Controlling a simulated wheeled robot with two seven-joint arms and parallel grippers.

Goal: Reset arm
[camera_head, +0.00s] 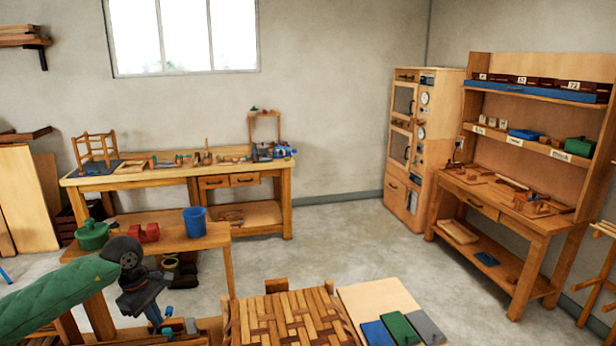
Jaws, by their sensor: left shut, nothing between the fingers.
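My left arm comes in from the lower left with a green padded sleeve. My left gripper (153,312) is dark and points down at the lower left, shut and empty. It shows in front of a low wooden bench (205,240) and left of a woven wooden seat (290,318). I cannot tell how far its tips are from the small tools below it. My right gripper is not in view.
A green pot (92,235), red blocks (144,232) and a blue bucket (195,222) are on the low bench. Blue, green and grey pads lie on a pale board (375,298). Workbenches stand behind and right. The middle floor (345,235) is clear.

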